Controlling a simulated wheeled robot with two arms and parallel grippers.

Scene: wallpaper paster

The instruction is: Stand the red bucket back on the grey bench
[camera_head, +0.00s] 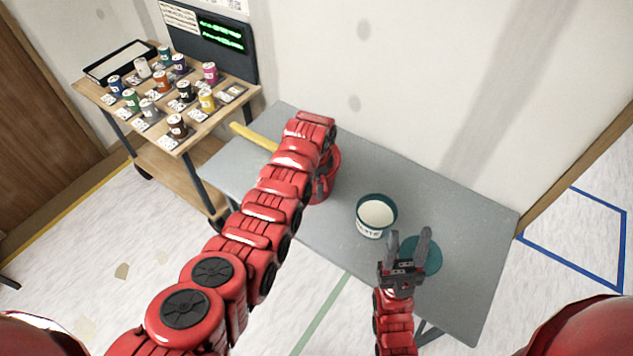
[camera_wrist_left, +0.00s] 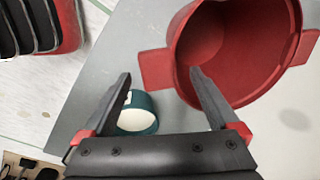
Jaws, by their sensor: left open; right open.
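The red bucket (camera_head: 329,178) is at the grey bench (camera_head: 462,215), partly hidden behind my left arm in the head view. In the left wrist view the bucket (camera_wrist_left: 270,80) is large, its open mouth and inside showing, with a red tab on each side. I cannot tell surely whether it stands or lies. My left gripper (camera_wrist_left: 160,73) is open; one bucket tab shows between and beyond its fingertips, contact unclear. The left gripper is hidden in the head view. My right gripper (camera_head: 409,234) is open and empty over the bench's front part, near a teal lid.
A teal tub (camera_head: 376,215) with white contents stands on the bench right of the bucket. The teal lid (camera_head: 432,252) lies near the front edge. A yellow bar (camera_head: 252,136) lies left. A wooden cart (camera_head: 221,112) holds several paint cans. A wall backs the bench.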

